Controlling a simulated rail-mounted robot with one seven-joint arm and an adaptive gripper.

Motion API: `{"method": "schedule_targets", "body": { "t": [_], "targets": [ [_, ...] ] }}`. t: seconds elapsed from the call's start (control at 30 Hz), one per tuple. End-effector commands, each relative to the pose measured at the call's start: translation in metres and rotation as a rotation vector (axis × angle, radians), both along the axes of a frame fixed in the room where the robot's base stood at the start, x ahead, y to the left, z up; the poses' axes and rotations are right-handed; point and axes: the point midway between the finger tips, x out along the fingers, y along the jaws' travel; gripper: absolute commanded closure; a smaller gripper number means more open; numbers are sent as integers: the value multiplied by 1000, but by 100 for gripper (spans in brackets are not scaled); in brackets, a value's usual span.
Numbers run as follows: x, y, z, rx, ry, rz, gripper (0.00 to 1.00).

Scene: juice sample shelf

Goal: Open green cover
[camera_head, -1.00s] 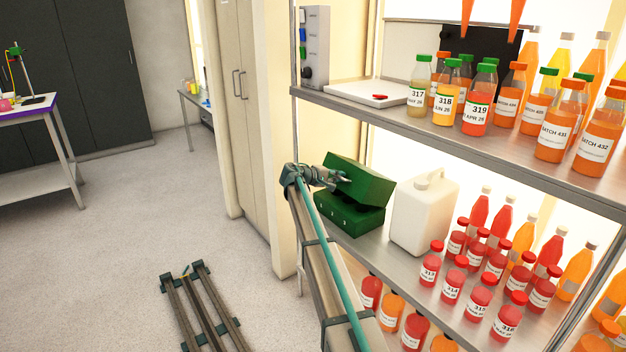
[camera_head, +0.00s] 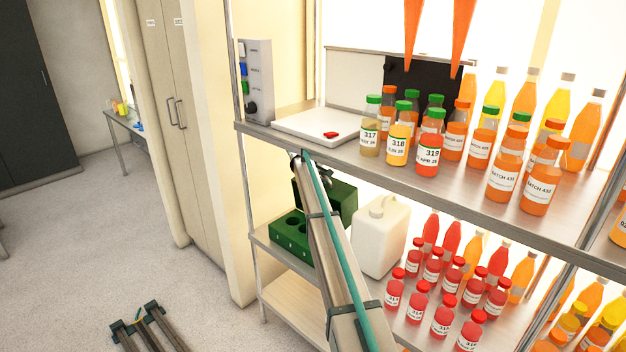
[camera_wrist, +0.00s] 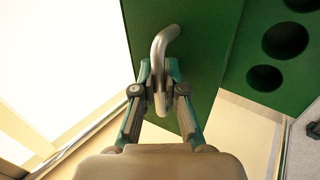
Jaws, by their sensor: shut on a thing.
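The green cover (camera_head: 340,199) belongs to a green case on the middle shelf. It stands swung up from the green base (camera_head: 290,234), whose top shows round holes. In the wrist view the cover (camera_wrist: 200,60) fills the upper middle, with a curved metal handle (camera_wrist: 160,45) on it. The base with dark round holes (camera_wrist: 262,50) shows at the right. My gripper (camera_wrist: 160,88) is shut on the handle, one finger on each side. In the head view my arm hides the gripper and part of the cover.
A white jug (camera_head: 380,238) stands just right of the case. Red-capped bottles (camera_head: 443,314) stand farther right on that shelf. The upper shelf (camera_head: 350,158) lies above the case and holds labelled bottles and a white scale (camera_head: 315,126).

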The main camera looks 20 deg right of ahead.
Motion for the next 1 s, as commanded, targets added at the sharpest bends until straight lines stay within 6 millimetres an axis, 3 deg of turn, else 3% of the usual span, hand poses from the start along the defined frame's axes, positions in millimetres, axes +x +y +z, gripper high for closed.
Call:
{"method": "schedule_targets", "body": {
  "t": [0.13, 0.33, 0.93, 0.97, 1.0],
  "targets": [
    [8, -19, -2, -1, -4, 3, 100],
    [14, -33, -6, -3, -3, 5, 100],
    [17, -40, -8, -2, -4, 5, 100],
    [17, -40, -8, -2, -4, 5, 86],
    [17, -40, -8, -2, -4, 5, 79]
  ]
}}
